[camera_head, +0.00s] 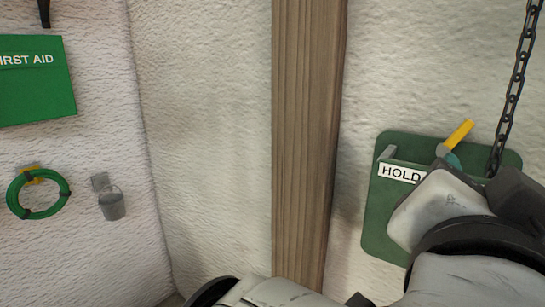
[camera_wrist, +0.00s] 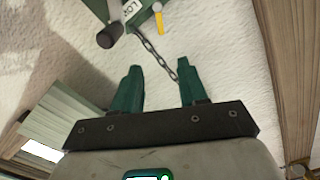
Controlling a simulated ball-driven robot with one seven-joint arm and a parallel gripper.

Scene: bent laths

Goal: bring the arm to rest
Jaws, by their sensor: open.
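My gripper (camera_wrist: 159,67) shows in the wrist view with its two green fingers spread wide apart. Nothing is held between them. In the head view my arm reaches across the lower right, in front of a green board (camera_head: 377,215) labelled HOLD.
A yellow handle (camera_head: 461,132) stands at the board, with a chain (camera_head: 513,92) beside it. A wooden post (camera_head: 305,140) rises left of the board.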

